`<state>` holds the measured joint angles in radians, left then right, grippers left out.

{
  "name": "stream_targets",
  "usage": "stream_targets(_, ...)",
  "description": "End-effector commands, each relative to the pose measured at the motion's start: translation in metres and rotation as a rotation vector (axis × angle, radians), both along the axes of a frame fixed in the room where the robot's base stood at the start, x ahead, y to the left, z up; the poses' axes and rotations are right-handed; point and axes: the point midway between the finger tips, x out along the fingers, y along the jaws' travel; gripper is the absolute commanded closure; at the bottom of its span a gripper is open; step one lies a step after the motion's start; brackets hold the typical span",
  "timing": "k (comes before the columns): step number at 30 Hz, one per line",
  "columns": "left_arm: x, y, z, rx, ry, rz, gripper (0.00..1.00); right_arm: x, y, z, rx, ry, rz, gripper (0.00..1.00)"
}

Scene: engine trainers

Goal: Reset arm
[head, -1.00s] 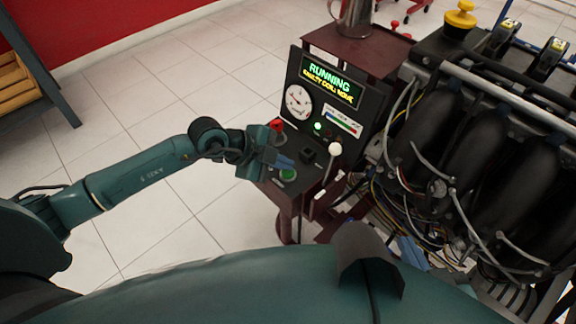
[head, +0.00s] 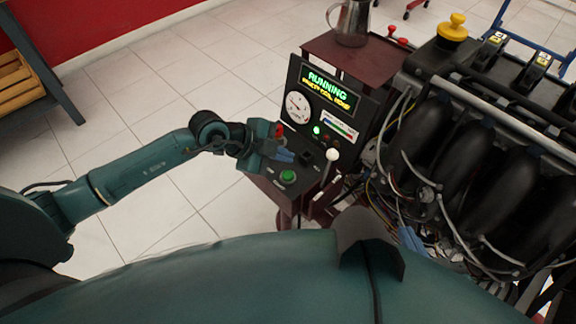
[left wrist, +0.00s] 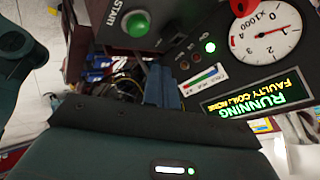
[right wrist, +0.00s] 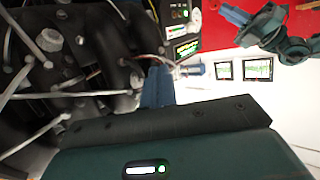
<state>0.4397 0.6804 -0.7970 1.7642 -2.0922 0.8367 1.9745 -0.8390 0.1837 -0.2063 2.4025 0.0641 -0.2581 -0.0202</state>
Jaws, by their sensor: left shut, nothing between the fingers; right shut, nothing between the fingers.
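My left gripper (head: 286,156) is shut and empty, above the console panel just behind the green start button (head: 288,176). In the left wrist view its blue fingers (left wrist: 162,88) are together, with the green button (left wrist: 137,24) apart from them. My right gripper (head: 410,239) shows only as blue fingertips beside the engine, beyond my own body, which hides the rest of that arm. In the right wrist view its fingers (right wrist: 158,87) are closed, with nothing between them, near engine hoses and wires.
The console screen (head: 328,88) reads RUNNING and a faulty coil message. A white-knobbed lever (head: 332,155) stands right of the start button. The engine (head: 480,150) with loose wires fills the right.

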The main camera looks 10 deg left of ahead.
Motion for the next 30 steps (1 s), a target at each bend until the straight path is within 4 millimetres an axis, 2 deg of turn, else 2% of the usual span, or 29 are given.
stream_targets(1,0.000,0.000,0.010,0.000,0.001,0.001,1.00,0.000,0.000,0.011,0.000,0.000,0.000,1.00)
stream_targets(5,0.000,0.000,0.016,0.000,0.001,0.001,1.00,0.000,0.000,0.019,0.000,0.000,0.000,1.00)
stream_targets(22,-0.001,-0.001,0.015,-0.007,0.002,-0.002,1.00,0.000,0.000,0.017,-0.001,0.001,0.000,1.00)
stream_targets(26,-0.017,-0.025,0.026,-0.119,0.000,-0.044,1.00,0.001,0.000,0.017,-0.006,0.015,0.002,1.00)
stream_targets(29,-0.040,-0.059,0.053,-0.329,-0.024,-0.077,1.00,0.002,0.001,0.016,-0.017,0.040,0.004,1.00)
stream_targets(30,-0.048,-0.071,0.069,-0.430,-0.043,-0.072,1.00,0.003,0.001,0.015,-0.023,0.053,0.004,1.00)
